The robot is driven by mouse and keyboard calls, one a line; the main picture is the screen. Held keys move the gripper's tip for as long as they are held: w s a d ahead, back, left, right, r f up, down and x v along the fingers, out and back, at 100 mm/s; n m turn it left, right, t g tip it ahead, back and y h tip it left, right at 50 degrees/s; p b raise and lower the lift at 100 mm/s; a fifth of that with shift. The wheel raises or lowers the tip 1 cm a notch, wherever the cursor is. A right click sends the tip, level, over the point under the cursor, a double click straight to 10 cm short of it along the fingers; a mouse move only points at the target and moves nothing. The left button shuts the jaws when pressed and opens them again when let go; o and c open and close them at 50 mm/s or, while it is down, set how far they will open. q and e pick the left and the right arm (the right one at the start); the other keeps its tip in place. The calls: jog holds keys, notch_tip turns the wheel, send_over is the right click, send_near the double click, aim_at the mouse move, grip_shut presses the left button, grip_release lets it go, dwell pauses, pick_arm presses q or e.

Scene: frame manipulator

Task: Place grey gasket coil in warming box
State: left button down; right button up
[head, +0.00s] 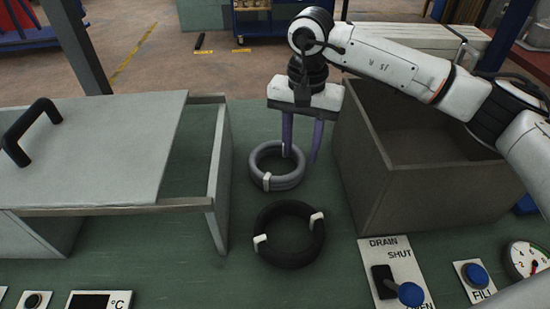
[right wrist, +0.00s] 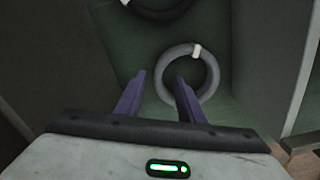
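The grey gasket coil (head: 284,183) lies flat on the green bench between two boxes, with white bands on it. My right gripper (head: 301,157) is open and points down at the coil's right side. One finger is over the ring's opening and the other is outside it. The right wrist view shows the coil (right wrist: 213,76) and the open fingers (right wrist: 160,77), with nothing held. Contact cannot be told. The warming box, seemingly the grey box at the left (head: 218,180), has a °C display in front and its lid (head: 100,150) partly covers it. My left gripper is out of view.
A black coil (head: 290,256) with white clips lies nearer than the grey one. A deep open box (head: 365,165) stands at right, under my right arm. A drain lever panel (head: 397,270), a blue FILL button (head: 476,274) and a gauge (head: 526,258) line the front right.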

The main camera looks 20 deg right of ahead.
aim_at(299, 167)
jog(key=shift+f, duration=0.85)
notch_tip(299, 167, down, 4)
jog(key=shift+w+f+p, duration=0.1)
jog(key=shift+f+p, duration=0.1)
jog(key=shift+p, duration=0.5)
jog(key=shift+f, duration=0.4)
grip_shut()
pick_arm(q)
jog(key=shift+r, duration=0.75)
